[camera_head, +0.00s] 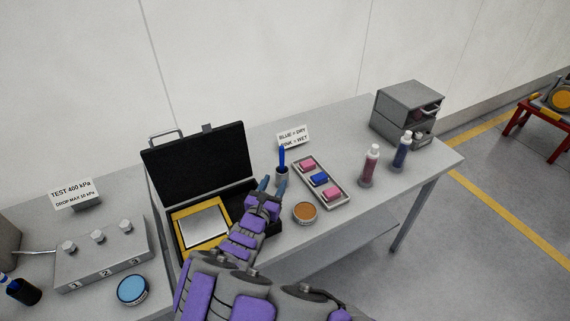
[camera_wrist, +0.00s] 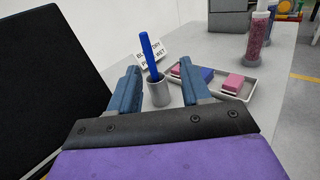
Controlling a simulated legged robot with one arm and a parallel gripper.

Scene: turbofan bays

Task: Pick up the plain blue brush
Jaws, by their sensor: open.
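A plain blue brush (camera_head: 282,157) stands upright in a small grey cup (camera_head: 282,178) on the table. In the wrist view the brush (camera_wrist: 149,56) leans slightly left, with its lower end hidden inside the cup (camera_wrist: 158,92). My gripper (camera_head: 273,190) is at the near side of the cup. In the wrist view my gripper (camera_wrist: 160,84) has its two blue fingers apart, with the cup and brush showing between them, farther off. Nothing is held. I cannot tell the exact gap from fingertips to brush.
An open black case (camera_head: 198,160) stands left of the cup. A tray (camera_head: 338,190) with pink and blue blocks, a round orange-topped tin (camera_head: 305,212), two bottles (camera_head: 370,166) and a sign (camera_head: 293,137) stand around it. A grey drawer cabinet (camera_head: 408,110) is at the back right.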

